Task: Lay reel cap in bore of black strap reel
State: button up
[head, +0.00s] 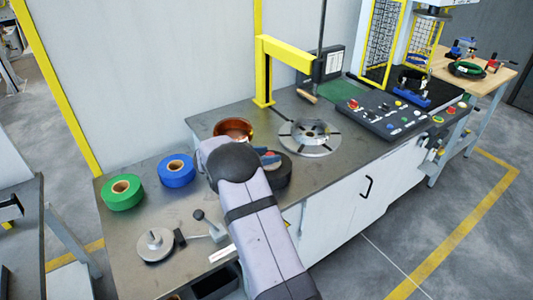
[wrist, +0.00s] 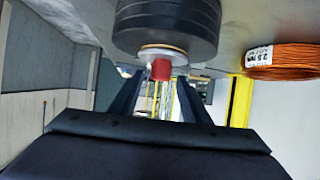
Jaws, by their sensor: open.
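The black strap reel (head: 283,173) stands on the bench, partly hidden behind my arm. It fills the top of the wrist view (wrist: 168,25), where the picture is upside down. The reel cap shows there as a red knob (wrist: 161,69) standing out from the pale centre of the reel. It appears to be at the bore; how deep it sits is hidden. My gripper (wrist: 156,82) is open, with one dark finger on each side of the knob and visible gaps between. In the head view my arm covers most of the gripper.
A blue reel (head: 177,171) and a green reel (head: 122,193) stand to the left. A copper coil (head: 233,128) lies behind my arm, and a slotted turntable (head: 310,139) to the right. A grey disc with a knob (head: 155,245) lies at the bench's front left. A yellow post (head: 264,75) rises behind.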

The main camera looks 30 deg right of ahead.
jog(key=shift+a+r, duration=0.1)
jog(key=shift+r, duration=0.3)
jog(key=b+v, duration=0.5)
jog(key=v, duration=0.6)
jog(key=shift+a, duration=0.35)
jog(key=shift+s, duration=0.2)
jog(key=s+a+f+n+y, duration=0.4)
jog(key=s+a+n, duration=0.1)
jog(key=s, duration=0.4)
jog(key=s+a+f+n+g+y, duration=0.1)
jog(key=s+a+f+n+y, duration=0.3)
jog(key=s+a, duration=0.3)
jog(key=s+a+f+n+g+y, duration=0.1)
jog(key=s+a+f+n+y, duration=0.3)
jog(key=s, duration=0.9)
jog(key=a+f+n, duration=0.1)
jog(key=a+n, duration=0.1)
jog(key=shift+s+f+n+y, duration=0.2)
jog(key=shift+f+n+y, duration=0.1)
jog(key=shift+n, duration=0.1)
jog(key=shift+a, duration=0.1)
